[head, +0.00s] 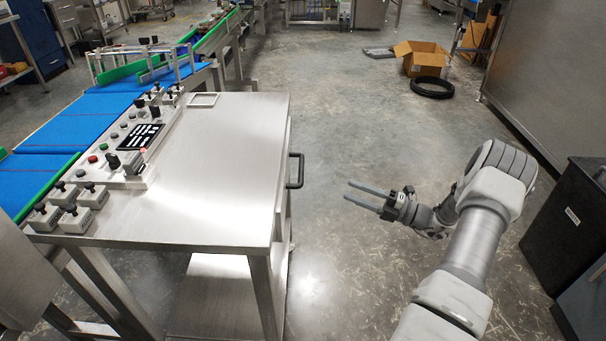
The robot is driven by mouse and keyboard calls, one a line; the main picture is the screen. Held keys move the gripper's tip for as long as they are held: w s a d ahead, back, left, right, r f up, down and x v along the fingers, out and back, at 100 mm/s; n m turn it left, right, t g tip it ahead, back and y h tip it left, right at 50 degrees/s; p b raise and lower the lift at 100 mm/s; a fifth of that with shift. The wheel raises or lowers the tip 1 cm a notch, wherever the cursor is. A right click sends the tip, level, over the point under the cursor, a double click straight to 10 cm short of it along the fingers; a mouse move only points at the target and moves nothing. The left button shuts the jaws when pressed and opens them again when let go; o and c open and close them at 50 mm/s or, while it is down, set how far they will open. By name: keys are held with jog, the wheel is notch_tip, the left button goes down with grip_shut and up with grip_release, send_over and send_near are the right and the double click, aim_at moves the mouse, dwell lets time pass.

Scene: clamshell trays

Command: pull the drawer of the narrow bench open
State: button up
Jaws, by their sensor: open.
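The narrow bench (215,205) is a steel table at the left of the head view. A black bar handle (295,171) sticks out from its right side, near the top. The drawer front itself faces away to the right and is seen only edge-on, so I cannot tell how far it stands out. My gripper (362,196) is to the right of the handle, its two grey fingers apart, pointing left toward the bench. It is empty and clear of the handle, with floor visible between them.
A control panel (126,138) with buttons and small switch boxes lies along the bench's left edge. A blue conveyor (75,122) runs behind it. A dark cabinet (570,220) stands at the right. A cardboard box (420,57) and black coil (432,88) lie on the far floor. The middle floor is free.

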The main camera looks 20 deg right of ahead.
jog(key=b, duration=0.4)
send_near(301, 167)
jog(key=shift+m+t, duration=0.3)
jog(key=shift+m, duration=0.1)
jog(key=x, duration=0.6)
jog(key=f+x, duration=0.1)
jog(key=x, duration=0.2)
jog(key=shift+w+a, duration=0.35)
jog(key=shift+a, duration=0.05)
grip_shut()
